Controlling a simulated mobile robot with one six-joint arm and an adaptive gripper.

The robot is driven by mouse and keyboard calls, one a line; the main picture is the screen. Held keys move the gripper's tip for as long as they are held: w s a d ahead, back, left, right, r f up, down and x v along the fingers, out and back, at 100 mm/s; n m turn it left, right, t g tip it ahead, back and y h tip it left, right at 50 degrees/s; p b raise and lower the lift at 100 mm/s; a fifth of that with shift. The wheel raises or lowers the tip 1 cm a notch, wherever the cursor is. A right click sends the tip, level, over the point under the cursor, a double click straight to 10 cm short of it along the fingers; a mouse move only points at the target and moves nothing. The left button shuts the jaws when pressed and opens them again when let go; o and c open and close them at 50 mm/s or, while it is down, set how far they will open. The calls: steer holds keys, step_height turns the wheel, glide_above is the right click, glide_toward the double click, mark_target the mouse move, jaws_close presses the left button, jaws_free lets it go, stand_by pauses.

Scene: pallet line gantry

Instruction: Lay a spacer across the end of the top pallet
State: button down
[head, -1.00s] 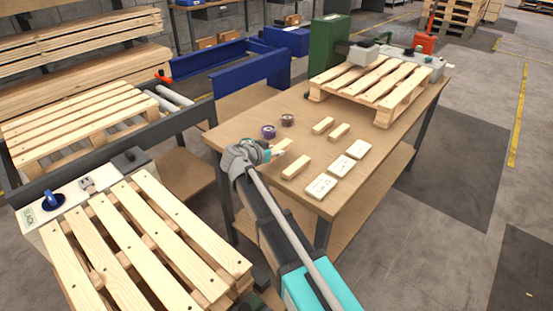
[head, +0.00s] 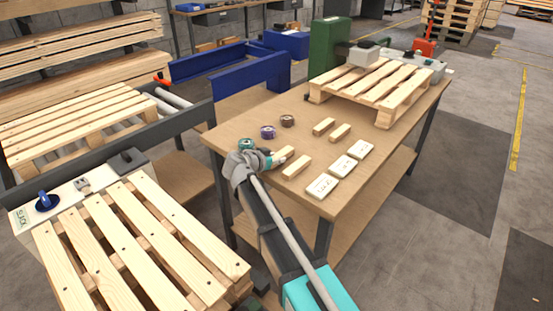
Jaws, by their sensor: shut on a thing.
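My gripper (head: 280,159) is at the near left part of the wooden table, shut on a pale wooden spacer (head: 285,151). The gripper partly hides this spacer, and I cannot tell whether it touches the tabletop. Three more spacers lie free on the table: one (head: 296,168) just right of the gripper, and two, a left one (head: 323,126) and a right one (head: 340,132), farther back. A slatted pallet (head: 120,241) is at the front left, with more wood beneath it. Its upper slats are bare. Another pallet (head: 372,82) sits at the table's far end.
The table (head: 230,128) also holds three tape rolls, teal (head: 246,144), purple (head: 268,131) and brown (head: 287,120), and white pads (head: 322,187). A control panel (head: 82,185) stands behind the front-left pallet. A dark rail (head: 120,140) and blue frame (head: 250,87) lie beyond.

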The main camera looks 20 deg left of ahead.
steer(key=shift+f, duration=0.2)
steer(key=shift+c, duration=1.7)
jaws_free()
steer(key=shift+s, duration=0.1)
steer(key=p+v, duration=0.4)
steer(key=v, duration=0.9)
steer(key=shift+s+p, duration=0.3)
steer(key=shift+p, duration=0.1)
steer(key=shift+a+r, duration=0.1)
steer(key=shift+a, duration=0.05)
steer(key=shift+o, duration=0.5)
